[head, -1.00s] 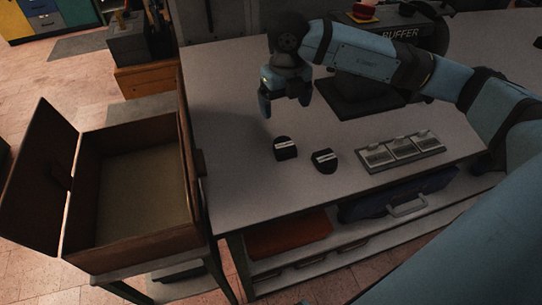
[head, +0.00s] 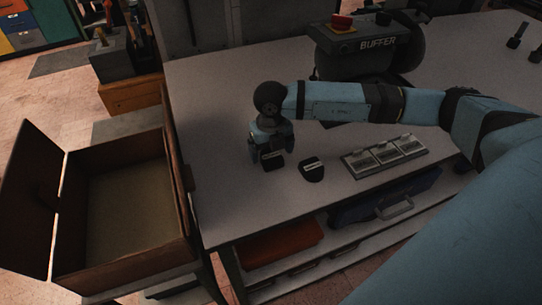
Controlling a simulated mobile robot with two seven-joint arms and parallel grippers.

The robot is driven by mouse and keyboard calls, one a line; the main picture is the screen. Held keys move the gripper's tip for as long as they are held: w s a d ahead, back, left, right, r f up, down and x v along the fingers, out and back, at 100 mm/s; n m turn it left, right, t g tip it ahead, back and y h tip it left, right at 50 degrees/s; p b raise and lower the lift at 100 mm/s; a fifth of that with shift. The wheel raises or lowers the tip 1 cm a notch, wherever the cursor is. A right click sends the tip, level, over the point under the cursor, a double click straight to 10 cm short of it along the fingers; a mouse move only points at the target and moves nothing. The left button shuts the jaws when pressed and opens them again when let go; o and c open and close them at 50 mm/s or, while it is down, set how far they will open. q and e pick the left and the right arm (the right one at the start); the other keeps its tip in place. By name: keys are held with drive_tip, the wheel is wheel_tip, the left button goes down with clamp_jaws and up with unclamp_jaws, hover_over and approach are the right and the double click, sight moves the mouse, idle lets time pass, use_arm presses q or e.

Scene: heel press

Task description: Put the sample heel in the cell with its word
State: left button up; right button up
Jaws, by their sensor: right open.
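Two dark heels with pale label strips are on the grey bench. The left heel (head: 272,161) is under my right gripper (head: 271,150). The right heel (head: 312,169) stands apart, a little to the right. My right gripper points down with its fingers open around or just above the left heel; I cannot tell if they touch it. A metal tray with three cells (head: 386,157) lies further right near the bench's front edge. The words on the heels and cells are too small to read. My left gripper is not in view.
An open brown wooden box (head: 130,273) stands at the left of the bench. A machine marked BUFFER (head: 372,45) stands at the back. A blue case (head: 412,192) and an orange item (head: 280,242) are on the shelf below. The bench's left middle is clear.

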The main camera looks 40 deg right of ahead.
wheel_tip(320, 180, down, 2)
drive_tip(key=c, duration=1.1)
drive_tip(key=shift+c, duration=0.2)
drive_tip(key=shift+r, duration=0.15)
